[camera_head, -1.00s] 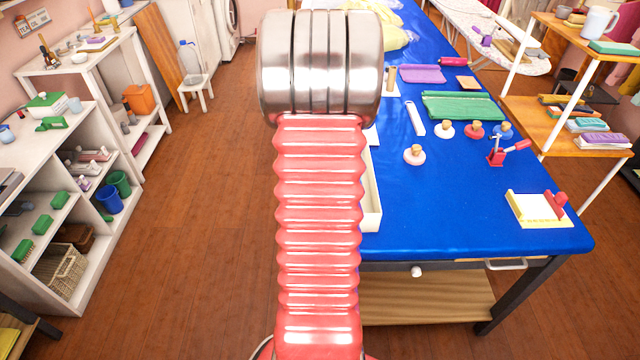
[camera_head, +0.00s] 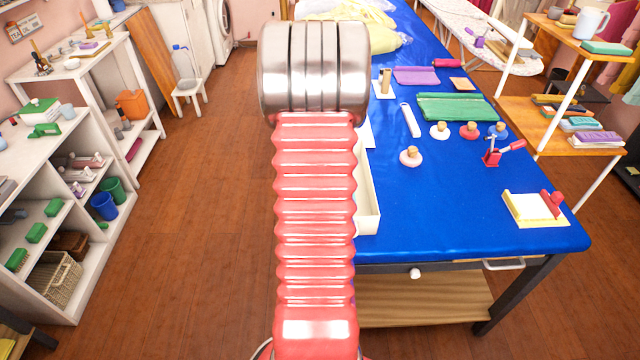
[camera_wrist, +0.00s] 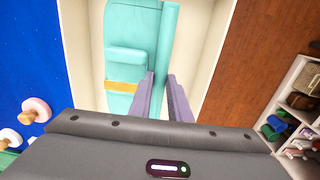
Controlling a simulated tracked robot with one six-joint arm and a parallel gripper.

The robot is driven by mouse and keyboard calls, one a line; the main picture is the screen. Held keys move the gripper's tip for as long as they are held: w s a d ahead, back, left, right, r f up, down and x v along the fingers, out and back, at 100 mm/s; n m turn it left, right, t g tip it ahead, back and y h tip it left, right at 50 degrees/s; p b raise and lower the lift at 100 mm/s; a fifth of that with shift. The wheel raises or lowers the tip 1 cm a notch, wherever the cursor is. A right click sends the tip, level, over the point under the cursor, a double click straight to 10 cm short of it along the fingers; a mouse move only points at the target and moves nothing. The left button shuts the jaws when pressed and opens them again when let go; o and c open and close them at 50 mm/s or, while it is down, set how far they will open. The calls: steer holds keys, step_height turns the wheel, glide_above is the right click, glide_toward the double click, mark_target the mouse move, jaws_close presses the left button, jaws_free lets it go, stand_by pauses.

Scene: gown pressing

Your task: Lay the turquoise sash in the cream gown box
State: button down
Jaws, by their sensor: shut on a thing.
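The turquoise sash (camera_wrist: 127,48) shows in the wrist view as a folded piece with a gold band, plus a narrow upright strip at its right. My gripper (camera_wrist: 161,78) is shut on the strip's near end. The sash is over or in the cream gown box (camera_wrist: 202,75); I cannot tell whether it touches the box floor. In the head view only the right side of the box (camera_head: 369,205) shows at the table's left edge. My arm hides the rest, along with the sash and gripper.
The blue table (camera_head: 450,215) holds a green folded cloth (camera_head: 455,107), a purple cloth (camera_head: 415,75), several knobbed discs, a red clamp (camera_head: 492,156) and a cream-and-red block (camera_head: 535,208). White shelves (camera_head: 85,250) stand left across open floor.

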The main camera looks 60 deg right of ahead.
steer(key=shift+f, duration=2.1)
steer(key=c, duration=1.6)
jaws_free()
steer(key=shift+c, duration=0.2)
step_height(320, 180, up, 12)
steer(key=shift+r, duration=0.25)
steer(key=shift+w+a, duration=0.1)
